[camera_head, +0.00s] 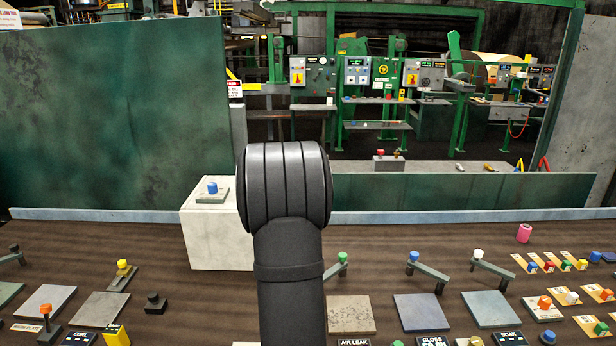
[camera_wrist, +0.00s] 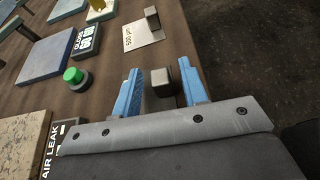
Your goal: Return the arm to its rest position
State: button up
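My gripper (camera_wrist: 159,64) shows in the wrist view with its two blue fingers apart. A small dark grey block (camera_wrist: 160,82) appears between the fingers, with a gap on each side; I cannot tell how far below them it is. In the head view my dark arm rises in the middle of the picture, and my gripper is not visible there. The wrist view looks down at the brown bench near its edge, with the dark floor beyond.
A green button (camera_wrist: 76,76) and an AIR LEAK label (camera_wrist: 55,150) lie left of the fingers. A card marked 500 µm (camera_wrist: 143,36) lies beyond them. In the head view a pale box (camera_head: 216,238) with a blue knob stands left of my arm. Levers and plates crowd the bench.

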jog(key=v, duration=1.2)
jog(key=shift+f, duration=0.1)
jog(key=x, duration=1.2)
jog(key=shift+s+d, duration=0.1)
jog(key=shift+d, duration=0.1)
jog(key=shift+r, duration=3.9)
jog(key=w+d+r, duration=0.1)
jog(key=w+d, duration=0.4)
jog(key=w, duration=0.4)
jog(key=w+d+r, duration=0.1)
jog(key=w+d, duration=0.4)
jog(key=w, duration=0.5)
jog(key=shift+w+d+r, duration=0.25)
jog(key=shift+d, duration=0.1)
jog(key=shift+a, duration=0.1)
